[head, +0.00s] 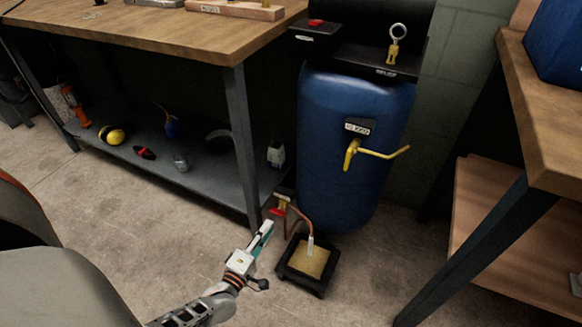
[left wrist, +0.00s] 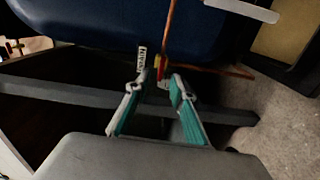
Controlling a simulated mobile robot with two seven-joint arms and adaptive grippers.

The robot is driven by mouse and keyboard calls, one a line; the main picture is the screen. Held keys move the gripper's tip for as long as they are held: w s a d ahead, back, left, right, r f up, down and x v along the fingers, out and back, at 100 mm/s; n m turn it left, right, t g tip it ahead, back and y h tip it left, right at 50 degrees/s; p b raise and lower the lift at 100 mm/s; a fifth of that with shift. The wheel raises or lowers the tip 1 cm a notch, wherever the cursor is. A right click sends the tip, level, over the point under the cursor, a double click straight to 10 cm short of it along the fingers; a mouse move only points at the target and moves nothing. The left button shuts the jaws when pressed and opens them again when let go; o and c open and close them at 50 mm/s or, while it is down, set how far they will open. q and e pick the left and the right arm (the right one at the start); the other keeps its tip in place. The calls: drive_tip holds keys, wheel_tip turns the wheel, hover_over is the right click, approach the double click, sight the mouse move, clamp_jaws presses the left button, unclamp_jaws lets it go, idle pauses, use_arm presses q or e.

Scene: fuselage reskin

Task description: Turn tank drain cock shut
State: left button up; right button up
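The blue tank (head: 355,140) stands upright between two benches. The drain cock (head: 282,203), small with a red handle (head: 276,212), is low at the tank's left side. A copper-coloured tube runs from it to a tray (head: 284,272) on the floor. My left gripper (head: 268,226) is just below the red handle. In the left wrist view its teal-padded fingers (left wrist: 159,84) are apart, with the red and yellow cock (left wrist: 160,70) at the gap between the tips. I cannot tell whether they touch it. A small label (left wrist: 142,57) is beside the cock. My right gripper is not in view.
A yellow lever valve (head: 352,152) sticks out from the tank's front, and a ring-topped brass fitting (head: 394,50) stands above. A bench (head: 190,45) with a lower shelf is at left, another bench (head: 545,110) at right.

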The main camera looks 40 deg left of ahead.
sight(277, 212)
use_arm(q)
drive_tip(key=x, duration=0.2)
drive_tip(key=b+x, duration=0.1)
drive_tip(key=x, duration=0.5)
drive_tip(key=shift+w+a+f+b, duration=0.15)
drive_tip(key=shift+a+f+b, duration=0.15)
drive_tip(key=shift+b, duration=0.1)
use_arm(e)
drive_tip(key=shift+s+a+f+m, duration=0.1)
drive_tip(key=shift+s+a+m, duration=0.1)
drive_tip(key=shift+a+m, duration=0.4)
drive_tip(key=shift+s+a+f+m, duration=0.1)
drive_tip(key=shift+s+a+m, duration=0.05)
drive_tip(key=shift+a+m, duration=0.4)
use_arm(q)
drive_tip(key=shift+r, duration=0.1)
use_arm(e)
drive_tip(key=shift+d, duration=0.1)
use_arm(q)
clamp_jaws()
